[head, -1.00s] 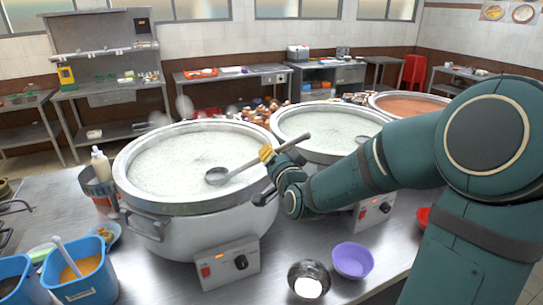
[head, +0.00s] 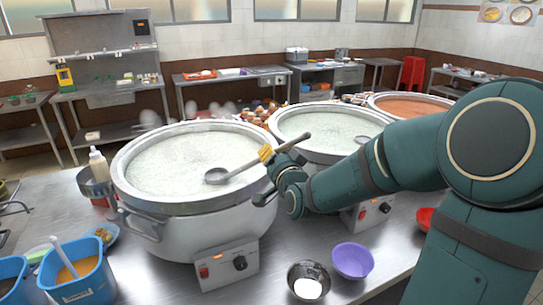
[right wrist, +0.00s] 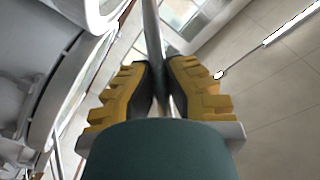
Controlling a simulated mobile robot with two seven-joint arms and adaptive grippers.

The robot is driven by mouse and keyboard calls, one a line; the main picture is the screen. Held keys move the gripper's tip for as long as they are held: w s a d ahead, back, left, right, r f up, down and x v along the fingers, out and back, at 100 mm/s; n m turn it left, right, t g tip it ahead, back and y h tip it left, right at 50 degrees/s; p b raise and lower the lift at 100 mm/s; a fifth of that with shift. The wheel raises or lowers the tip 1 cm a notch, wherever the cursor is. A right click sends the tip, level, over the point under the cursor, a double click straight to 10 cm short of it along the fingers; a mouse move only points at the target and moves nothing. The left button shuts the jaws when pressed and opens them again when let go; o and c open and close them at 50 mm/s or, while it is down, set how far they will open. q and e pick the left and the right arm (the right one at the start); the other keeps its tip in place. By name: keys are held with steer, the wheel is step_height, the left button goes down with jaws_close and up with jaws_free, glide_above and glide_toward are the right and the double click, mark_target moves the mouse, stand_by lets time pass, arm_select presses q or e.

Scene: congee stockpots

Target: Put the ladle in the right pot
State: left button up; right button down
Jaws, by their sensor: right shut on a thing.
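A steel ladle (head: 240,171) slants over the near right part of the left pot (head: 150,208). Its bowl hangs low over the white congee; I cannot tell whether it touches the surface. My right gripper (head: 268,153), with yellow fingers, is shut on the ladle's handle above that pot's right rim. In the right wrist view the handle (right wrist: 152,30) runs up between the fingers (right wrist: 160,72). A second pot of white congee (head: 335,125) stands to the right, partly behind my arm. A pot with orange contents (head: 408,105) is farther right. My left gripper is out of view.
A dark bowl (head: 309,281) and a purple bowl (head: 352,260) sit on the steel counter (head: 275,250) in front. Blue tubs (head: 85,287) stand at the lower left. A squeeze bottle (head: 98,165) stands left of the left pot. Control boxes (head: 228,264) project from the pots.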

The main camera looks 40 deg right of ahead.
steer(key=shift+f+b, duration=0.25)
steer(key=shift+b, duration=0.1)
steer(key=c, duration=1.1)
jaws_free()
steer(key=shift+o, duration=0.2)
steer(key=v, duration=0.7)
steer(key=shift+s, duration=0.3)
